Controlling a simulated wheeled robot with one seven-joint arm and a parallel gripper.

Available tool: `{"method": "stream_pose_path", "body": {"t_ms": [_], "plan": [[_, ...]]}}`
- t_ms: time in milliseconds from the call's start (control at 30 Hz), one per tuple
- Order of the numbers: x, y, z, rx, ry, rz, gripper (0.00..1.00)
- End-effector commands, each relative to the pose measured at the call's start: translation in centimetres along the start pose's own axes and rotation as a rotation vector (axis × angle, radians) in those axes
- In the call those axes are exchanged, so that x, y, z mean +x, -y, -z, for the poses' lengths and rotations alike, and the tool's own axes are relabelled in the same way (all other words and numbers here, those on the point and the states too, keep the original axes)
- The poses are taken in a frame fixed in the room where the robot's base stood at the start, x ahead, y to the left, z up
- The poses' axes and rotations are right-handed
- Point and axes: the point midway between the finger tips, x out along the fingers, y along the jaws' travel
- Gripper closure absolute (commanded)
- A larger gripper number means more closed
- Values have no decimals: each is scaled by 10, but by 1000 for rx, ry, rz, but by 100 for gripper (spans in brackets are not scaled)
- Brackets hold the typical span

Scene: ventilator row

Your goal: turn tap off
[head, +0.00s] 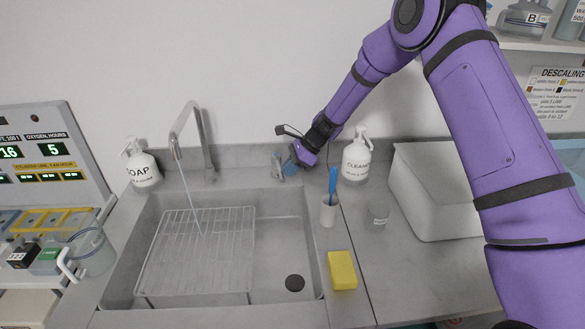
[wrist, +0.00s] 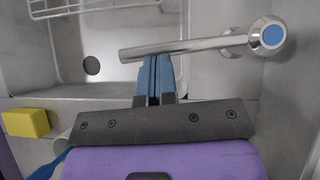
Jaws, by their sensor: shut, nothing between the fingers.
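The tap's curved metal spout (head: 207,150) stands behind the sink (head: 290,235), and a thin water stream (head: 190,200) falls from it onto the wire rack. The tap lever (head: 277,165) is on the counter to the right of the spout. In the wrist view the lever (wrist: 185,46) is a metal bar lying across the picture, joined to a round post with a blue cap (wrist: 272,35). My gripper (head: 289,163) is beside the lever on its right. Its blue fingers (wrist: 154,58) are shut and empty, their tips at the bar; I cannot tell whether they touch.
A soap bottle (head: 142,165) stands left of the spout. A cleaner bottle (head: 356,158), a cup (head: 328,212) with a blue brush, a small jar (head: 377,214) and a yellow sponge (head: 342,270) stand right of the sink. A grey bin (head: 435,205) is further right.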

Motion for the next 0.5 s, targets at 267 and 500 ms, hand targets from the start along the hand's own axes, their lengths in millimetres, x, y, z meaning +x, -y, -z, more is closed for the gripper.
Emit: {"method": "stream_pose_path", "body": {"t_ms": [267, 500], "plan": [[8, -3, -9, 11, -1, 9, 100], [7, -3, -8, 11, -1, 9, 100]]}}
